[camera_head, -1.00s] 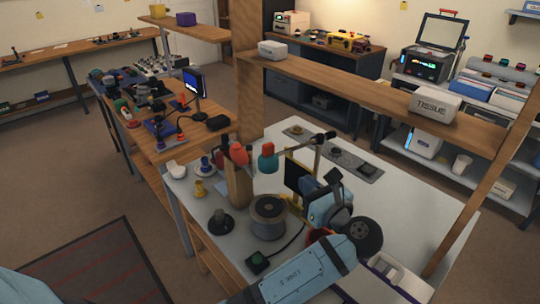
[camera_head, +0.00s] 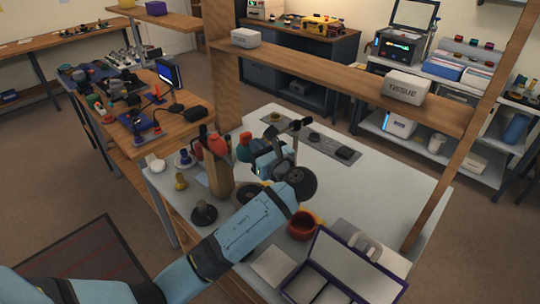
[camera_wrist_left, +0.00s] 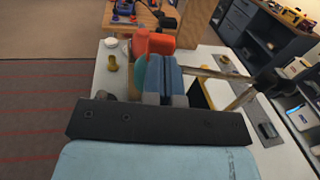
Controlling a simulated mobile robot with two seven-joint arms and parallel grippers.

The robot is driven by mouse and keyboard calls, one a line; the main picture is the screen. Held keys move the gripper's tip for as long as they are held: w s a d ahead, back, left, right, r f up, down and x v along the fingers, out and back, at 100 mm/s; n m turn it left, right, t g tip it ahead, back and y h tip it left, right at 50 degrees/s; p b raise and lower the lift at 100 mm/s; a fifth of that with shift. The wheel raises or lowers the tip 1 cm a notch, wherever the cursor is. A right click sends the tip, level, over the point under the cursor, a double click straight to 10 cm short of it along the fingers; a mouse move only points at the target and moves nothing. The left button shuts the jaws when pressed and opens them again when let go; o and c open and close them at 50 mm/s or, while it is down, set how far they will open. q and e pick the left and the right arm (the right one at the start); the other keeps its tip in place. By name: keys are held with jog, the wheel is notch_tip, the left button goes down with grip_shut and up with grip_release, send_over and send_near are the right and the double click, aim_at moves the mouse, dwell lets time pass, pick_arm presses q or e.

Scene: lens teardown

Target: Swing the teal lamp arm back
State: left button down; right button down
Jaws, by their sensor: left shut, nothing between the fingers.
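The teal lamp head (camera_head: 243,149) stands above the back left part of the white table, close to an orange-red piece (camera_head: 217,145). In the left wrist view, the teal piece (camera_wrist_left: 140,76) shows just left of my left gripper's blue fingers, and a thin bar (camera_wrist_left: 205,72) runs right from behind them. My left gripper (camera_wrist_left: 163,72) is shut and empty, beside the teal head; I cannot tell whether they touch. In the head view my left wrist hides most of the lamp's bar. My right gripper is not in view.
A wooden block (camera_head: 220,177) and a dark round-based stand (camera_head: 203,213) are left of my arm. A red-brown cup (camera_head: 301,225) and a divided case (camera_head: 340,268) lie at the front. A wooden shelf beam (camera_head: 340,80) crosses behind.

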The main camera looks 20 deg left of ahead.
pick_arm(q)
jog(key=shift+x, duration=1.15)
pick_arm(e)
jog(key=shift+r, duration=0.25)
